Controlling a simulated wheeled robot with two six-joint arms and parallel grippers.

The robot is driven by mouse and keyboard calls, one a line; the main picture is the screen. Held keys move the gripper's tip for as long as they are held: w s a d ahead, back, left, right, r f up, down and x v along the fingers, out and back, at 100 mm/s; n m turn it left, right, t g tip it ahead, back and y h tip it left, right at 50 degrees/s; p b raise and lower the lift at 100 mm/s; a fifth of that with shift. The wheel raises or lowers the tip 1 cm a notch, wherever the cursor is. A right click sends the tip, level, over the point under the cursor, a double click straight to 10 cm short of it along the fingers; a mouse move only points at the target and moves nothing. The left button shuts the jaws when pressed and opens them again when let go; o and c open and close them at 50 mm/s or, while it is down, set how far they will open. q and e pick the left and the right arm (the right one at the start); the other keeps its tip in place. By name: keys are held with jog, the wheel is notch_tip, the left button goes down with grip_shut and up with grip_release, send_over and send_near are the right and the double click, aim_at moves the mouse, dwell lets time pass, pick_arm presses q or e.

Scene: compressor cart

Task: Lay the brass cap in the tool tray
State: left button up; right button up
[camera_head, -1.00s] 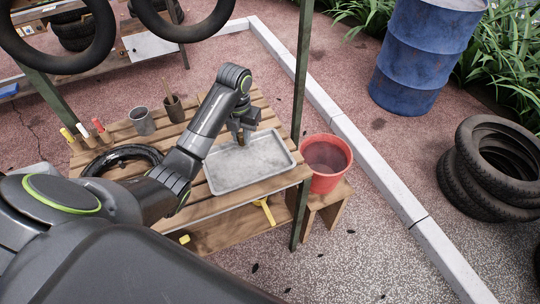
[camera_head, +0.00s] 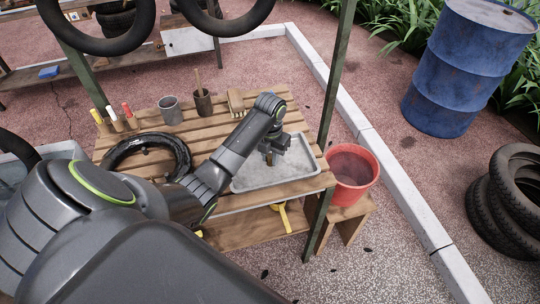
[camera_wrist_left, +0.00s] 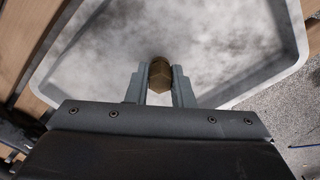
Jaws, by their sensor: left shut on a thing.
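The brass cap (camera_wrist_left: 160,75) is a small brown-gold hexagonal piece, held between the two fingers of my left gripper (camera_wrist_left: 160,86). In the head view the cap (camera_head: 269,159) shows small below my left gripper (camera_head: 270,155). The tool tray (camera_head: 243,184) is a shallow grey metal tray with a raised rim on the slatted bench. It also fills the background of the left wrist view (camera_wrist_left: 100,55). The gripper and cap are over the tray's inside; I cannot tell whether the cap touches its floor. My right gripper is not in view.
The wooden bench (camera_head: 226,106) also bears a black tyre (camera_head: 115,159), a grey cup (camera_head: 170,112), a brown pot (camera_head: 203,104), a brush (camera_head: 236,101) and several markers. A green post (camera_head: 329,100) stands close right of the tray. A red bucket (camera_head: 352,180) stands beyond it.

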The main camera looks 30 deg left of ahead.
aim_at(270, 155)
pick_arm(q)
jog(key=shift+f, duration=0.1)
jog(key=shift+f, duration=0.15)
jog(key=o, duration=0.9)
jog(key=shift+r, duration=0.25)
jog(key=shift+r, duration=0.2)
notch_tip(270, 155, up, 5)
jog(key=shift+w+r, duration=0.1)
jog(key=shift+r, duration=0.1)
jog(key=shift+r+p, duration=2.75)
jog(key=shift+r, duration=0.4)
